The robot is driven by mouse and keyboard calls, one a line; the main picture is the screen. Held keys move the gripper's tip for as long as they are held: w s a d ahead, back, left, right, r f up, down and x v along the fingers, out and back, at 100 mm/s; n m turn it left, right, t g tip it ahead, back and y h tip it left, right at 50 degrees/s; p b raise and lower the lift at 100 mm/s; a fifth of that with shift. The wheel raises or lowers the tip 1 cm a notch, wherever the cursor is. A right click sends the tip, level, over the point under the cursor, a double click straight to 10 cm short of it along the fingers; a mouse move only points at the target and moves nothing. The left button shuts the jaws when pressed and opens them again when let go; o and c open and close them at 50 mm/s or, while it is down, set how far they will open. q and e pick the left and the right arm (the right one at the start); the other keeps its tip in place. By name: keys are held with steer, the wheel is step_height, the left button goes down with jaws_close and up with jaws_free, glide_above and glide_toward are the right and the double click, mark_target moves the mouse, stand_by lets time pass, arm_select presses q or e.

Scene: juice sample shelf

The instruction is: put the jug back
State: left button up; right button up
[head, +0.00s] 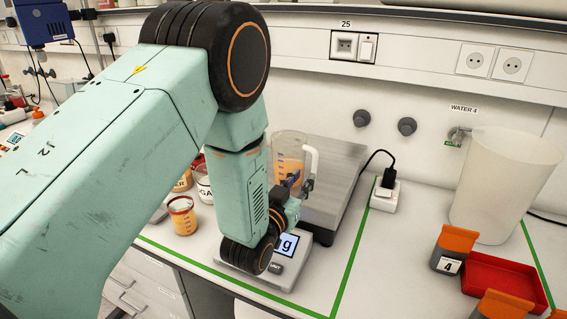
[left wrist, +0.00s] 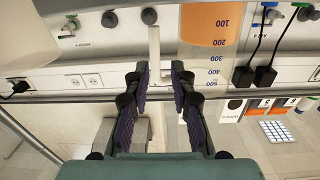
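My left gripper (head: 299,186) is close to the handle. In the left wrist view its fingers (left wrist: 159,75) are apart, and contact with the handle cannot be told. My right gripper is not in view.
A large scale (head: 338,175) has a steel platform. A small scale (head: 283,268) sits below my left wrist. An orange-filled beaker (head: 184,215) stands to the left. A power socket (head: 385,196), a tall translucent container (head: 500,185) and a red tray (head: 500,283) are on the right.

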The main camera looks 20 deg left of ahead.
mark_target(313, 170)
arm_select(q)
steer(key=w, duration=0.3)
steer(key=w+d+p, duration=0.1)
steer(key=w, duration=0.1)
steer(key=shift+w+d, duration=0.15)
steer(key=shift+w, duration=0.25)
steer(key=shift+w+f, duration=0.1)
steer(key=shift+w, duration=0.4)
steer(key=shift+c, duration=0.3)
steer(key=shift+c, duration=0.7)
steer(key=shift+s, duration=0.1)
jaws_close()
